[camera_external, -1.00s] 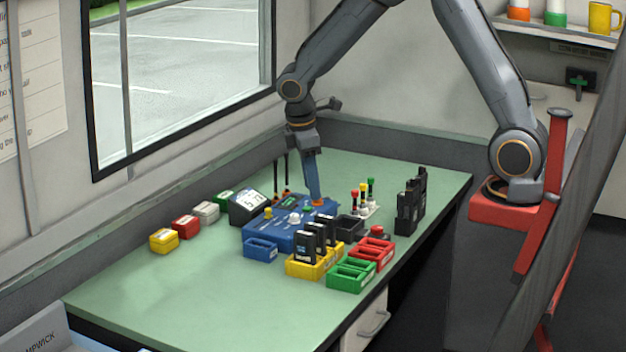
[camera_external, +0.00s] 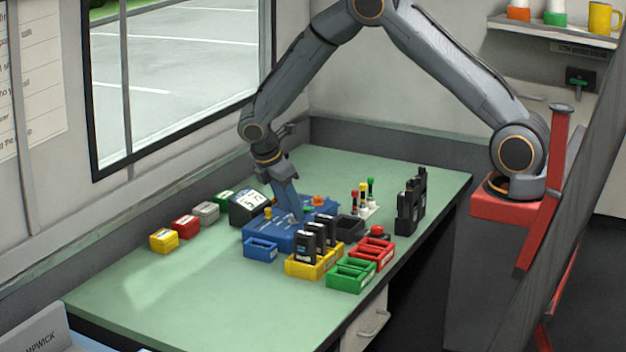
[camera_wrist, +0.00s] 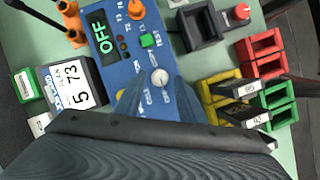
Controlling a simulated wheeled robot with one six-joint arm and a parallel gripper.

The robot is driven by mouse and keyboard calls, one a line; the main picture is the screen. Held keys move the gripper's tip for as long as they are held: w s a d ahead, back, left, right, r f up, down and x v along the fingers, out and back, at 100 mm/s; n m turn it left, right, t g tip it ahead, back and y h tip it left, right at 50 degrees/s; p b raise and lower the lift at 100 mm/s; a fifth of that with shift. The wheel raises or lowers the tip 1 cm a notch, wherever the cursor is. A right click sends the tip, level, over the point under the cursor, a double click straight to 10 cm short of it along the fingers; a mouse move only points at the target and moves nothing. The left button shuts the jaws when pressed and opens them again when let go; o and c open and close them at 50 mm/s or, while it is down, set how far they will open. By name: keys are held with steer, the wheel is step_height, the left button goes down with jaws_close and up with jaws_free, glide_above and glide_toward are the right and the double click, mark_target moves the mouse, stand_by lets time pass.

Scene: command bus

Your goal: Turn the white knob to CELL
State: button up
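The white knob (camera_wrist: 159,77) is on the blue panel (camera_wrist: 125,65) in the wrist view, beside small printed labels, one of which seems to read CELL. My gripper (camera_wrist: 158,84) is over it, with one finger on each side of the knob. The fingers look apart; I cannot tell whether they touch the knob. In the external view my gripper (camera_external: 296,218) points down at the blue panel (camera_external: 262,237) and hides the white knob. A small display (camera_wrist: 102,38) on the panel reads OFF in green.
A green button (camera_wrist: 149,40) is close to the knob. A yellow knob (camera_external: 268,213) and an orange knob (camera_external: 318,201) are also on the panel. Yellow (camera_external: 300,270), green (camera_external: 350,278) and red (camera_external: 372,252) bins stand in front.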

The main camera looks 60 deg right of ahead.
steer(key=shift+d+f, duration=0.15)
steer(key=shift+f, duration=0.25)
jaws_close()
steer(key=shift+m, duration=0.4)
steer(key=m+b, duration=0.1)
steer(key=m, duration=0.1)
steer(key=m+g+y+b, duration=0.1)
steer(key=m, duration=0.1)
steer(key=shift+w+d+m+g, duration=0.15)
steer(key=shift+w+m+g, duration=0.05)
steer(key=shift+m+g, duration=0.1)
steer(key=m, duration=0.2)
steer(key=m+y+b, duration=0.1)
steer(key=m, duration=0.1)
steer(key=m+g+y, duration=0.1)
steer(key=m, duration=0.1)
steer(key=shift+w+d, duration=0.1)
steer(key=shift+d, duration=0.15)
steer(key=shift+r+m+y+b, duration=0.1)
steer(key=shift+m+y+b, duration=0.2)
